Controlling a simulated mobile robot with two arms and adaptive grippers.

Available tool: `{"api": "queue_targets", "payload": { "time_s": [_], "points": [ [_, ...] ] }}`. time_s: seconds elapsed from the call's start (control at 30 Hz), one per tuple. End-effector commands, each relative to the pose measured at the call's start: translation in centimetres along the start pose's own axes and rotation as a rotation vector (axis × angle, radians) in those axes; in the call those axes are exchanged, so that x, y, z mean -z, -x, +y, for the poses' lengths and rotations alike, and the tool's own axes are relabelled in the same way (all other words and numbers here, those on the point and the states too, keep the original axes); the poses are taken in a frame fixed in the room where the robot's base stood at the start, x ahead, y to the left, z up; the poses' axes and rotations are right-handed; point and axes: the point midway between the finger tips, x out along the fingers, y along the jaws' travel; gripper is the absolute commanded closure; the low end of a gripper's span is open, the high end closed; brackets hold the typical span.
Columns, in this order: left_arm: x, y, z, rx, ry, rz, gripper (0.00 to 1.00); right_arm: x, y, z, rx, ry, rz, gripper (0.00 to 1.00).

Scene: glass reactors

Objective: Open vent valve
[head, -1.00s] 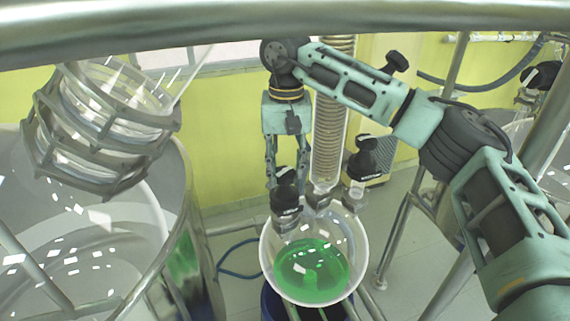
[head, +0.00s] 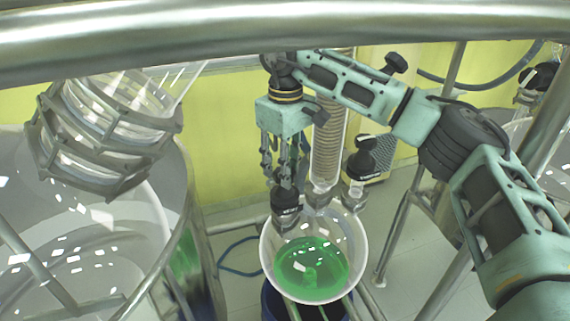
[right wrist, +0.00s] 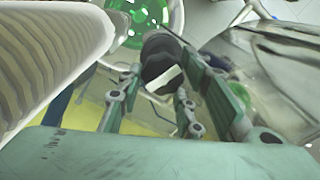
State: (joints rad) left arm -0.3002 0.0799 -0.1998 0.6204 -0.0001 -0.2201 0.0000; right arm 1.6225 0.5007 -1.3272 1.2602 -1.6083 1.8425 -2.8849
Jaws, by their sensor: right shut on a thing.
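A round glass vessel with green liquid (head: 312,270) stands below two black-capped valves. My right gripper (head: 284,183) comes down from above onto the left black valve (head: 286,208) and is shut on its upper knob. The fingers largely hide that knob in the head view. In the right wrist view the black knob (right wrist: 158,52), with a pale patch, shows by the fingers of my right gripper (right wrist: 158,92). The second black valve (head: 362,160) stands to the right, free of the gripper. No label tells which one is the vent. My left gripper is not in view.
A ribbed glass condenser (head: 327,145) rises right beside the gripper and also fills the left of the right wrist view (right wrist: 50,60). A large glass reactor (head: 100,240) stands at left. A metal rail (head: 280,35) crosses the top.

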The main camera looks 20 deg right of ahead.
Motion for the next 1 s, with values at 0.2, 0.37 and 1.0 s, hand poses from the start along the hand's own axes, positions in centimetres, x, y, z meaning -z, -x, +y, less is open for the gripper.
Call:
{"api": "queue_targets", "payload": {
  "time_s": [0.2,0.37,1.0],
  "points": [
    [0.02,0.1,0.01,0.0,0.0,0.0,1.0,0.02,0.17,0.28,-0.005,0.045,0.002,0.93],
    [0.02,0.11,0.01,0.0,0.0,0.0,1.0,0.05,0.21,0.3,-0.005,0.054,0.003,0.93],
    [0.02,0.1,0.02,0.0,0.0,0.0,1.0,0.09,0.17,0.15,-0.003,0.056,0.004,0.52]
  ]
}}
